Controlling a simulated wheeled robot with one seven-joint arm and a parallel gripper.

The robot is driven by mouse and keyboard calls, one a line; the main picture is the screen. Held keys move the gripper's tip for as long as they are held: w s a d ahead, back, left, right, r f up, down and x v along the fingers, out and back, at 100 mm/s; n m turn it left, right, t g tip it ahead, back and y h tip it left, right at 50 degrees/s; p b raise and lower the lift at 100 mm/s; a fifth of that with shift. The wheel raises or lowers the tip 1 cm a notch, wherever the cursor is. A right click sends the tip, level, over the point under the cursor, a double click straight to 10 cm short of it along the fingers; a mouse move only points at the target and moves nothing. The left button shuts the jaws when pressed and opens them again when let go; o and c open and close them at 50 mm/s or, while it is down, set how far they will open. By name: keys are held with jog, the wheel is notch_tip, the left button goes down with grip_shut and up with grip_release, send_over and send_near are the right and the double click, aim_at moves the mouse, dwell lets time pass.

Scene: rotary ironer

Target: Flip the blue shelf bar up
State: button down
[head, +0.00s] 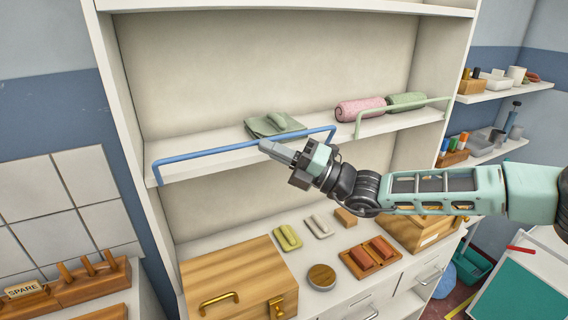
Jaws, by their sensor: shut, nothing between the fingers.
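The blue shelf bar (208,151) runs along the front edge of the upper shelf (205,168) in the head view. Its left end bends down at the shelf's left side, and its right end bends down near the middle. My gripper (264,145) is shut and empty. Its fingertips overlap the right half of the bar in the picture, just below its top run. I cannot tell whether they touch it. My arm reaches in from the right.
A green folded cloth (270,125) lies behind the bar. A pale green bar (405,115) fronts the rolled pink towel (360,109) and green towel (406,101). Below stand a wooden box (240,275), brushes and a wooden tray (371,259).

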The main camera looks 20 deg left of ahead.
jog(key=shift+w+a+r+b, duration=0.9)
jog(key=shift+w+a+r, duration=0.3)
jog(key=shift+a, duration=0.2)
jog(key=shift+a, duration=0.1)
jog(key=s+d+r+b, duration=0.1)
jog(key=d+r+b, duration=0.1)
jog(key=d, duration=1.1)
jog(key=shift+s+b, duration=0.3)
jog(key=shift+b, duration=0.6)
